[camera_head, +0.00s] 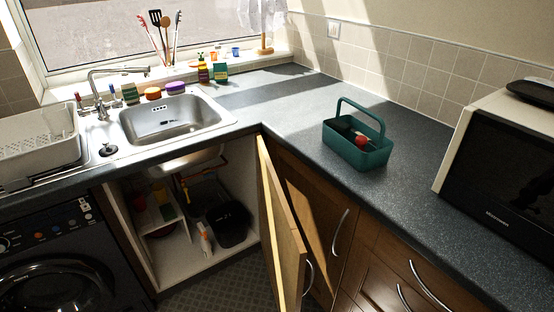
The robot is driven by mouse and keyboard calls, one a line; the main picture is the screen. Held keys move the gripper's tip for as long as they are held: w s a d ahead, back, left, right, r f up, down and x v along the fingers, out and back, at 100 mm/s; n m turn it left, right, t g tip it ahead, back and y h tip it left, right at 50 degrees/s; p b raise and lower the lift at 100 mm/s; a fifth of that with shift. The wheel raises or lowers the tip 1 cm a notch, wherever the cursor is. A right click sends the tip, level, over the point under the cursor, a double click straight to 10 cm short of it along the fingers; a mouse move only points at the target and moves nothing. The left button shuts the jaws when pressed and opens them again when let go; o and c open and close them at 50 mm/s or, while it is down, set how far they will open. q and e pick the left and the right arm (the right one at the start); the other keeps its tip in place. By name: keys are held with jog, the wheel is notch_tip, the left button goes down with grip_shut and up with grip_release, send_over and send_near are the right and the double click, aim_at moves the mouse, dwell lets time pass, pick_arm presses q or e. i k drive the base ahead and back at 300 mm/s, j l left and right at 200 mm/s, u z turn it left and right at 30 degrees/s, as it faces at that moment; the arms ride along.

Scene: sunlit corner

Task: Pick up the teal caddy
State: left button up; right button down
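The teal caddy (347,152) stands upright on the dark speckled counter, right of the corner, with its arched handle raised above it. A red and white item (361,138) and something dark lie inside it; its far contents are partly hidden by the front wall. Neither of my grippers shows in the head view.
The microwave (498,170) stands on the counter at the right. A wooden cupboard door (279,225) hangs open below the corner, showing a black bin (229,222). The sink (172,118) and dish rack (38,132) are at the left. Counter around the caddy is clear.

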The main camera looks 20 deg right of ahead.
aim_at(344, 144)
jog(key=i+z, duration=0.1)
jog(key=z, duration=0.45)
jog(key=i+j+z, duration=0.4)
jog(key=j, duration=0.2)
jog(key=j+z, duration=0.15)
jog(key=j, duration=0.15)
jog(key=i+j+z, duration=0.2)
jog(key=j, duration=0.15)
jog(key=k, duration=0.05)
